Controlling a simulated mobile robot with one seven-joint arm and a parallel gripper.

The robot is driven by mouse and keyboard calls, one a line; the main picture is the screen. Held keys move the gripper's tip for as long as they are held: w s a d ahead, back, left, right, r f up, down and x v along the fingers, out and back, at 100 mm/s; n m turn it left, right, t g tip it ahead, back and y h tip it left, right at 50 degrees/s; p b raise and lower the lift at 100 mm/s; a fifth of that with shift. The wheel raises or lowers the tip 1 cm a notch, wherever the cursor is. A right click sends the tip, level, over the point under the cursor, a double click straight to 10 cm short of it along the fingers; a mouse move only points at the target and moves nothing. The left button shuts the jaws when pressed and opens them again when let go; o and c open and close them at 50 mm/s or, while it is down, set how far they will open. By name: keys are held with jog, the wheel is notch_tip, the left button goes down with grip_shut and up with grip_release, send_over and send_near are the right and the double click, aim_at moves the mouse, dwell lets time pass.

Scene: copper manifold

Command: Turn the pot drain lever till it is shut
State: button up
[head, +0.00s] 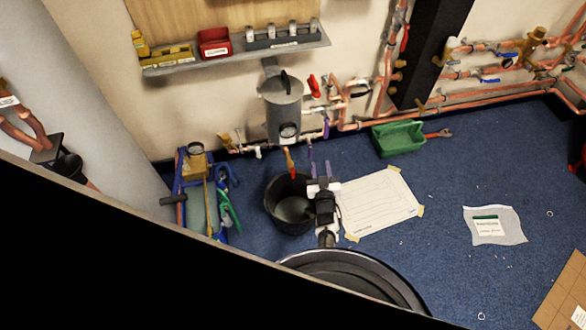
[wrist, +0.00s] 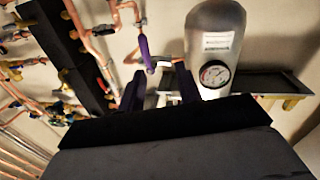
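The grey cylindrical pot (head: 282,108) hangs on the wall below the shelf, with a round gauge low on its front. It also shows in the wrist view (wrist: 214,28). Under it a brass drain fitting (head: 288,156) carries a red-ended lever (head: 292,172) that points down, above the black bucket (head: 276,204). My gripper (head: 319,162) is to the right of the lever, apart from it, with its purple fingers toward the wall. I cannot make out the drain lever in the wrist view.
A purple lever (head: 326,127) hangs from the pipes right of the pot. Copper pipes (head: 450,100) line the wall. A paper sheet (head: 380,203), green tray (head: 398,139) and blue-framed pump (head: 196,190) are on the floor.

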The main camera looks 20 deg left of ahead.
jog(key=s+a+f+n+g+y, duration=0.1)
jog(key=s+a+f+g+y, duration=0.15)
jog(key=s+f, duration=0.65)
jog(key=shift+t+y, duration=0.25)
jog(key=shift+t, duration=0.2)
jog(key=shift+s+a+r+b+x, duration=0.15)
jog(key=shift+a+r+b+x, duration=0.05)
jog(key=shift+b+x, duration=1.85)
jog(key=shift+s+a+r+b+x, duration=0.15)
jog(key=shift+a+b+x, duration=0.05)
jog(key=shift+b+x, duration=1.8)
jog(key=shift+s+a+r+b+x, duration=0.1)
jog(key=shift+a+r+b+x, duration=0.1)
jog(key=shift+b+x, duration=1.85)
jog(key=shift+w+a+p, duration=0.2)
jog(key=shift+w+p, duration=0.05)
jog(key=shift+p, duration=0.15)
jog(key=shift+c, duration=0.4)
grip_shut()
